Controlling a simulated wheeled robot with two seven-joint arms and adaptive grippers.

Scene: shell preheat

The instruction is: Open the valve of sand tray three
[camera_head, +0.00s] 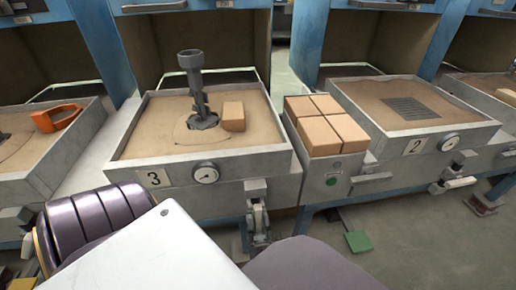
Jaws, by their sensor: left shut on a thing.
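Sand tray three (220,163) stands in the middle left, marked by a plate with the number 3 (154,179) and a round gauge (206,174) on its front wall. Its valve (256,187) sits at the right end of that front, below the rim. My left gripper (258,212) is at this valve, low in front of the tray, and is shut on the valve handle. The handle is mostly hidden by the fingers, so its exact angle cannot be told. My right gripper is not in view.
A grey upright fitting (191,75) and a tan block (233,116) are on tray three's sand. A bin of tan blocks (331,180) stands to its right, then sand tray two (456,136) with its valve lever (459,183). An orange piece (58,117) lies in the left tray.

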